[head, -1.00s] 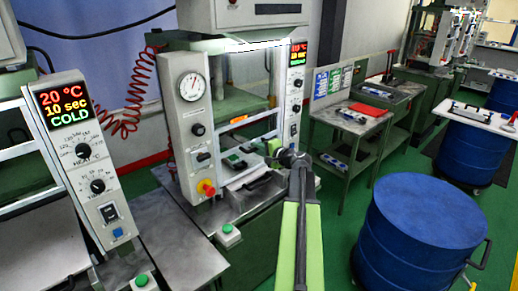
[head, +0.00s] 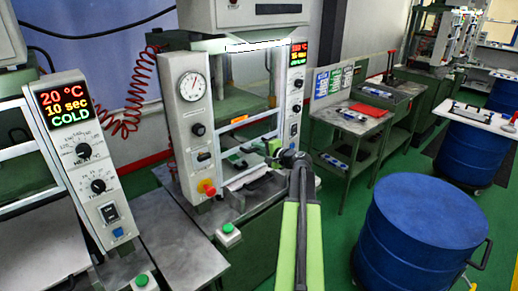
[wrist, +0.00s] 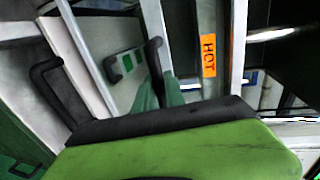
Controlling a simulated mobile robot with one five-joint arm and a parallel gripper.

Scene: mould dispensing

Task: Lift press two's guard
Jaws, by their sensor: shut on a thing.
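Press two is the middle press, with a dial gauge and a lit display. Its guard (head: 245,146) is a pale metal frame across the front opening; its bars cross the wrist view as slanted strips (wrist: 240,45). My gripper (head: 273,147) is at the right part of the guard's lower edge. The exact grip is partly hidden. An orange HOT label (wrist: 208,55) shows between the bars; it also shows in the head view (head: 234,119).
A cold press (head: 90,150) stands at left. A blue drum (head: 420,235) stands right of my arm. A side table (head: 350,122) is behind it. Green floor between them is free.

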